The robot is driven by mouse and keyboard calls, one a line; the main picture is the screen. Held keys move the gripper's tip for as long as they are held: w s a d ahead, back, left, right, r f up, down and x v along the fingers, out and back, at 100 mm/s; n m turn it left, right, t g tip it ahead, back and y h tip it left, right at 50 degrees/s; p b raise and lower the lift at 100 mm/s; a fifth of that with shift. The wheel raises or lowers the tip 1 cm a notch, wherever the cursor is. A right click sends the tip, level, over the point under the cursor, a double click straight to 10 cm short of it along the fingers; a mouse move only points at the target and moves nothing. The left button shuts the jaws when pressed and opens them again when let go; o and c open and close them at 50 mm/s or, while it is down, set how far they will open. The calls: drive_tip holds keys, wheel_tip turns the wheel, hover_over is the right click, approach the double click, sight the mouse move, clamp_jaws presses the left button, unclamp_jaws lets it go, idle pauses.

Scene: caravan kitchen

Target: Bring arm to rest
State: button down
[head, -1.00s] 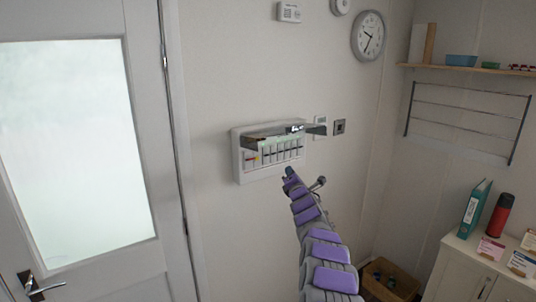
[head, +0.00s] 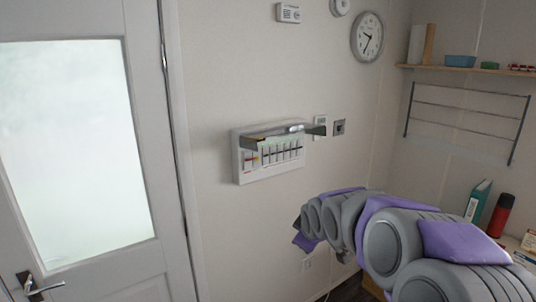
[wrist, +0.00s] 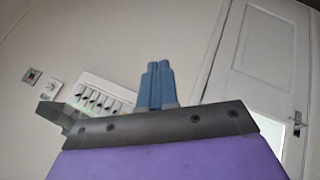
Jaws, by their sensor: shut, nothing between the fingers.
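My arm is grey with purple pads and reaches in from the lower right of the head view, bent low in front of the wall. My gripper is hidden behind the arm there. In the wrist view my gripper (wrist: 158,68) shows as two blue fingers, shut together with nothing between them. The white breaker box (head: 270,158) is on the wall, with its cover flap (head: 283,134) raised above a row of switches. The box also shows in the wrist view (wrist: 106,86), left of the fingers and apart from them.
A door (head: 75,150) with a frosted pane and handle (head: 38,288) stands at left.

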drive_tip(key=s+d+f+m+g, duration=0.1)
drive_tip(key=s+f+m+g, duration=0.1)
drive_tip(key=s, duration=1.2)
drive_tip(key=s+d+f+m+g, duration=0.1)
drive_tip(key=s+f+m+g, duration=0.2)
drive_tip(key=s, duration=1.2)
drive_tip(key=s+d+f+m+g, duration=0.2)
drive_tip(key=s+f+m+g, duration=0.1)
drive_tip(key=s, duration=1.2)
drive_tip(key=m+g, duration=0.1)
drive_tip(key=m, duration=0.1)
drive_tip(key=shift+s+f+m+g+h, duration=0.15)
drive_tip(key=shift+s+m+g+h, duration=0.05)
drive_tip(key=shift+m+g+h, duration=0.2)
